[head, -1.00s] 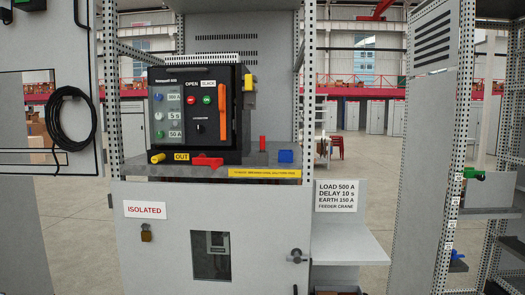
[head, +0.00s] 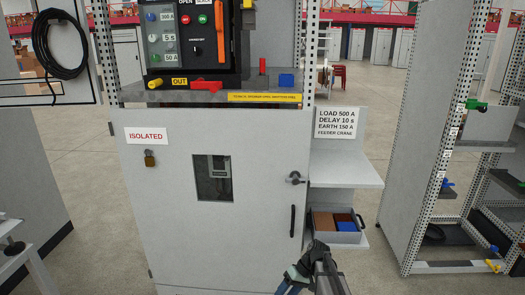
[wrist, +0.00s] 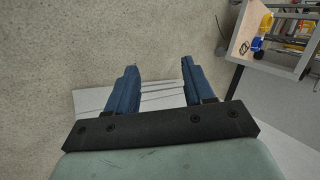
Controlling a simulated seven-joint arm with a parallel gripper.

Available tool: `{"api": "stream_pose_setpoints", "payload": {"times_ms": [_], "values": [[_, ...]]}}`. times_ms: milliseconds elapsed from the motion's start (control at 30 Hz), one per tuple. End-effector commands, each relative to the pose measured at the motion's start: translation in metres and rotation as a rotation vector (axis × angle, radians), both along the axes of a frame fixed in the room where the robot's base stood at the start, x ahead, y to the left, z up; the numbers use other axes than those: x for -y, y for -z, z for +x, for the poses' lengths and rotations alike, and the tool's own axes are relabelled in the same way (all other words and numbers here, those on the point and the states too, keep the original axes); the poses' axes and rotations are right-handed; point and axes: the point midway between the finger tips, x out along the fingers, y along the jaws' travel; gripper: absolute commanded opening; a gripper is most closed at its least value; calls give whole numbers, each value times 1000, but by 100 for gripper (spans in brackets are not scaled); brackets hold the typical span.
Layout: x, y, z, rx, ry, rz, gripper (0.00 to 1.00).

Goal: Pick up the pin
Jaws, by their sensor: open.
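No part is labelled as a pin, and I cannot tell for certain which one it is. A small upright red peg (head: 262,66) stands on the grey shelf (head: 220,96) under the breaker, left of a blue block (head: 286,80). A red handle-like piece (head: 206,85) and a yellow cylinder (head: 155,84) lie at the shelf's front left. My gripper (wrist: 158,72) is open and empty in the wrist view, its two blue fingers apart above the floor. In the head view it is low at the bottom edge, partly cut off, well below the shelf and apart from these parts.
A side ledge (head: 345,170) stands above a drawer (head: 338,238) with brown and blue contents. The right rack (head: 410,200) holds green, blue and yellow parts. The wrist view shows a tray (wrist: 245,28) at upper right.

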Motion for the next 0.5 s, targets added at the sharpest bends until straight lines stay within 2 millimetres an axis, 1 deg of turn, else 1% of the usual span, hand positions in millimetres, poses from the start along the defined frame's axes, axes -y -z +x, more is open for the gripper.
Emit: {"api": "stream_pose_setpoints", "payload": {"times_ms": [33, 167, 200, 367, 400, 467, 500], "values": [[-5, -18, 18, 25, -16, 25, 52], [-17, -64, 48, 82, -63, 94, 52], [-21, -80, 57, 101, -79, 116, 52], [-36, -143, 88, 175, -144, 199, 52], [-39, -159, 96, 196, -161, 218, 52], [-44, -184, 106, 223, -188, 246, 52], [-47, -201, 112, 244, -206, 265, 52]]}}
